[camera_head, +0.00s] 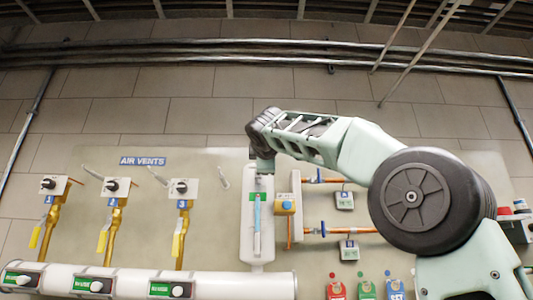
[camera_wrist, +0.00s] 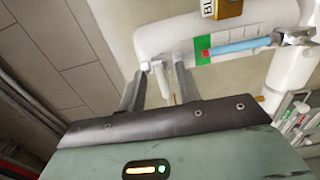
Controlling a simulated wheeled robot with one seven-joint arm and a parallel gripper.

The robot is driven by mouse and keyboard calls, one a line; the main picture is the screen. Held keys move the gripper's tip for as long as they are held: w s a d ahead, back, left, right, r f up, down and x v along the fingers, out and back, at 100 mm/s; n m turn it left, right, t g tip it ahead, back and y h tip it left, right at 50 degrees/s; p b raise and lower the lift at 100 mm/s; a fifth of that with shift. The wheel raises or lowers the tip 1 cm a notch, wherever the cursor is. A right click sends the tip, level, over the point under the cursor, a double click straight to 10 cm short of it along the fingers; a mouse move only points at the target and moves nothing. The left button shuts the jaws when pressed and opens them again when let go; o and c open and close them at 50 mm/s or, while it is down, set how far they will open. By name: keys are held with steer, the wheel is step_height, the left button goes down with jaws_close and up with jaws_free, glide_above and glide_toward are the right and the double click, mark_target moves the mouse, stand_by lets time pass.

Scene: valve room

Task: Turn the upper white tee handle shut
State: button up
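The white level gauge (camera_head: 258,251) stands upright on the wall panel, with a blue column (camera_head: 257,213) and a green strip. A small white tee handle (camera_wrist: 161,77) projects from the gauge's upper end in the wrist view. My gripper (camera_wrist: 160,68) has its two dark fingers apart, one on each side of this handle; I cannot tell whether either touches it. In the head view my gripper (camera_head: 262,165) is at the top of the gauge and hides most of the upper fitting. The lower fitting (camera_wrist: 295,38) shows at the gauge's other end.
Several air vent valves with brass pipes (camera_head: 115,225) are left of the gauge. A white horizontal pipe (camera_head: 230,284) runs below.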

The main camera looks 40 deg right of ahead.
steer(key=b+v, duration=0.3)
steer(key=v, duration=1.1)
steer(key=shift+b, duration=0.3)
steer(key=w+a+f+n+g+y, duration=0.1)
steer(key=w+a+f+y, duration=0.2)
steer(key=a+f, duration=0.45)
steer(key=w+a+f+n+g+y, duration=0.1)
steer(key=w+a+f+n+y, duration=0.2)
steer(key=f, duration=0.8)
steer(key=s+a+f+m+g+y, duration=0.15)
steer(key=a+f, duration=0.25)
steer(key=f, duration=0.4)
steer(key=s+a+f+g+y, duration=0.1)
steer(key=a+f+g+y, duration=0.1)
steer(key=a+f, duration=0.5)
steer(key=s+a+f+m+g, duration=0.1)
steer(key=s+f+g, duration=0.1)
steer(key=s+f, duration=0.35)
steer(key=s+f+g+y, duration=0.1)
steer(key=s+f+g, duration=0.1)
steer(key=f, duration=0.7)
steer(key=s+a+f+m+g, duration=0.1)
steer(key=s+f, duration=0.3)
steer(key=f, duration=0.3)
steer(key=s+d+f+m+g, duration=0.3)
steer(key=s+f+m+g, duration=0.1)
steer(key=s+f, duration=0.9)
steer(key=shift+s, duration=1.2)
